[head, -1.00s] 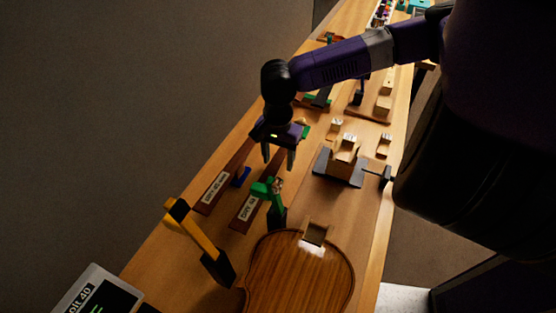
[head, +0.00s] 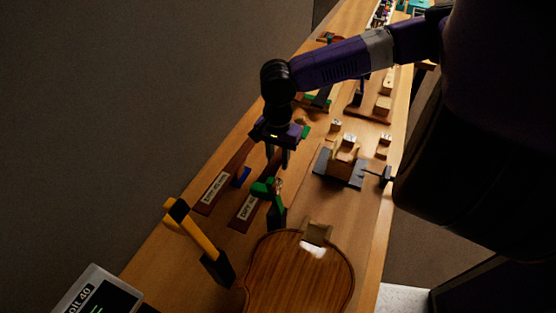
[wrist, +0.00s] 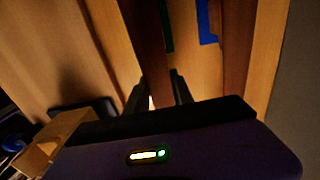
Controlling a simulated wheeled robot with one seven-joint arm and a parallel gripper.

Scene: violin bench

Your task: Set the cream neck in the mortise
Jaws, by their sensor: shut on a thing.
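My gripper (head: 278,157) points down over the bench, in front of the brown racks. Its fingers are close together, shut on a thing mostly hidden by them. In the wrist view a pale sliver (wrist: 151,103) shows between the fingers; it looks like part of the cream neck, whose full shape I cannot make out. The varnished violin body (head: 298,275) lies at the front of the bench. The mortise (head: 316,233) is the notch in the pale block at its far end, nearer me than my gripper.
A wooden block in a dark vise (head: 341,168) is to the right. Labelled brown racks (head: 221,183) and a blue piece (head: 241,177) lie to the left. A screen (head: 95,295) is at lower left.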

